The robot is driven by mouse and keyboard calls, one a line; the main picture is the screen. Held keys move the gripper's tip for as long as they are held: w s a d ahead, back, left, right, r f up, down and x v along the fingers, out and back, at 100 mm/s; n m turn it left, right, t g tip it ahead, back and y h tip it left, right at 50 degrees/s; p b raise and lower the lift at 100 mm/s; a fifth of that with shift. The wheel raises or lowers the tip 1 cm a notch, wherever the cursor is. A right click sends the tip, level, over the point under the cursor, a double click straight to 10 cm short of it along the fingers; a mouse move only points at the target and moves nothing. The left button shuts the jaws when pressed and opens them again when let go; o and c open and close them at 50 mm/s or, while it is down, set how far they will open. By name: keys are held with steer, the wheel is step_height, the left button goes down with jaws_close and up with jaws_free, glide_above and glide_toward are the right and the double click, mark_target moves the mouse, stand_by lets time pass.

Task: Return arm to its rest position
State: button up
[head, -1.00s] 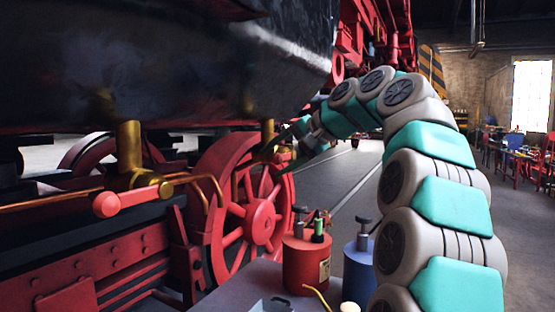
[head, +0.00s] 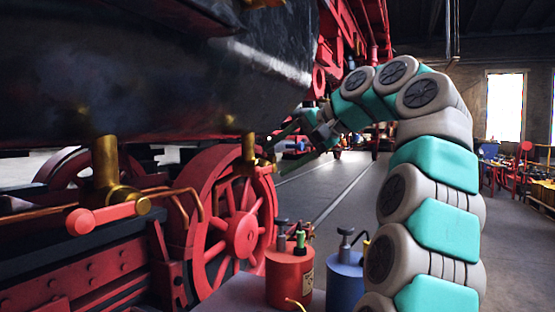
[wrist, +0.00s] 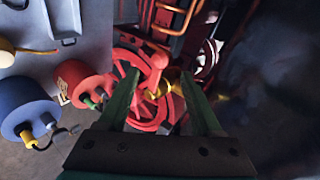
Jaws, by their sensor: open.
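My arm arches up from the lower right in the head view and bends over toward the locomotive at the left. My gripper (head: 283,143) hangs at its end, close to the brass fitting (head: 248,150) above the red spoked wheel. In the wrist view, the two green fingers of my gripper (wrist: 163,88) are spread apart with nothing between them. Beyond them lie the red wheel (wrist: 130,65) and a brass part (wrist: 178,88). Whether a fingertip touches the fitting cannot be told.
A red can (head: 289,275) and a blue can (head: 345,278) stand on a grey surface below my arm; both also show in the wrist view. The dark locomotive body (head: 200,70) fills the upper left. Open floor (head: 340,190) lies behind the cans.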

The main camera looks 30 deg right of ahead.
stand_by(0.5)
steer(key=s+a+f+n+g, duration=0.2)
steer(key=s+a+f+g, duration=0.15)
steer(key=a+f, duration=0.65)
steer(key=s+a+f+n+g, duration=0.3)
steer(key=s+a+f, duration=0.2)
steer(key=a+f, duration=0.5)
steer(key=s+d+f+n+g+h, duration=0.3)
steer(key=s+f+n+g+h, duration=0.1)
steer(key=s+f, duration=2.2)
steer(key=shift+s+d+f+n+g+h, duration=0.2)
steer(key=shift+f+n+g+h, duration=0.15)
steer(key=shift+g+h, duration=0.45)
